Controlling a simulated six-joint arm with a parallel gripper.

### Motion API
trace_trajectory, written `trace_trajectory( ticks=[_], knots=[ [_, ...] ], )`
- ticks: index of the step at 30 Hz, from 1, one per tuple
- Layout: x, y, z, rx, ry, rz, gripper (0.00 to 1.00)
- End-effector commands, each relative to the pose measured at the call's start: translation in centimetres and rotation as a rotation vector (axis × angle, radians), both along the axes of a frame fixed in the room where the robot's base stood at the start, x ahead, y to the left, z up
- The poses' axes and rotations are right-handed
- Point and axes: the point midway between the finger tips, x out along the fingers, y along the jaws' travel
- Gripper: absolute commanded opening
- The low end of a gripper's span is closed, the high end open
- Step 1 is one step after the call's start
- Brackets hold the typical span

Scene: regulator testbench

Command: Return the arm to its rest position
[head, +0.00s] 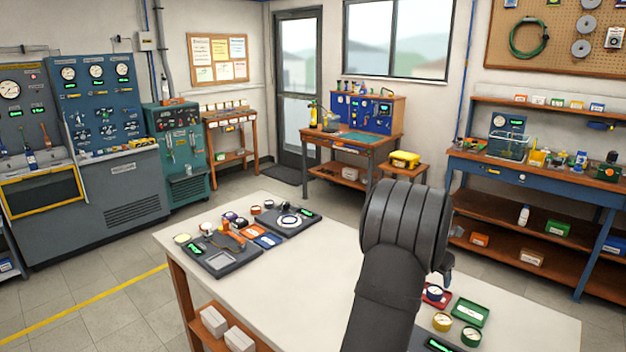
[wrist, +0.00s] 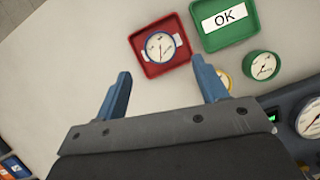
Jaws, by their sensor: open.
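My gripper (wrist: 161,67) is open, with two blue fingers spread wide and nothing between them. It hangs above the white table (head: 330,240); in the head view my dark arm hides most of it. Ahead of the fingers in the wrist view lies a red tray (wrist: 139,46) with a white-faced gauge (wrist: 160,47) in it. The gauge and tray are apart from the fingers. The red tray also shows in the head view (head: 433,304), just right of my arm.
A green tray (wrist: 222,36) marked OK lies beside the red one. A green gauge (wrist: 263,65) and a partly hidden yellow gauge (head: 442,321) are close by. Dark test devices (head: 222,262) and small parts fill the table's left end. The table's middle is clear.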

Motion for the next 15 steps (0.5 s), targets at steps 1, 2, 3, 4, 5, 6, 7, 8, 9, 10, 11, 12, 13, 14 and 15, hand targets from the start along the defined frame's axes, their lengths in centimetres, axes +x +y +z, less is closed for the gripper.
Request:
trace_trajectory(
  ticks=[1,2,3,4,5,6,7,8,9,10,11,12,13,14,15],
  knots=[
    [0.2,-0.3,-1.1,0.002,0.002,0.0,0.66],
    [0.3,-0.5,-1.8,0.002,0.004,-0.001,0.66],
    [0.5,-0.8,-2.4,0.002,0.002,0.0,0.66],
    [0.6,-1.0,-3.0,0.001,0.002,0.0,0.66],
    [0.7,-1.2,-3.5,0.001,0.002,0.0,0.66],
    [0.9,-1.4,-4.2,0.001,0.002,-0.001,0.66],
    [1.0,-1.6,-4.8,0.002,0.002,-0.001,0.66],
    [1.1,-1.8,-5.3,0.002,0.002,-0.001,0.66],
    [1.3,-2.0,-5.9,0.001,0.002,-0.001,0.66],
    [1.4,-2.2,-6.4,0.001,0.002,-0.001,0.66],
    [1.5,-2.3,-6.9,0.001,0.002,-0.001,0.66],
    [1.6,-2.3,-6.2,-0.002,-0.004,-0.001,0.66],
    [1.6,-2.3,-5.6,-0.003,-0.005,0.0,0.66],
    [1.6,-2.3,-5.1,-0.003,-0.005,0.0,0.66],
    [1.5,-2.3,-4.6,-0.002,-0.003,-0.001,0.66]
  ],
)
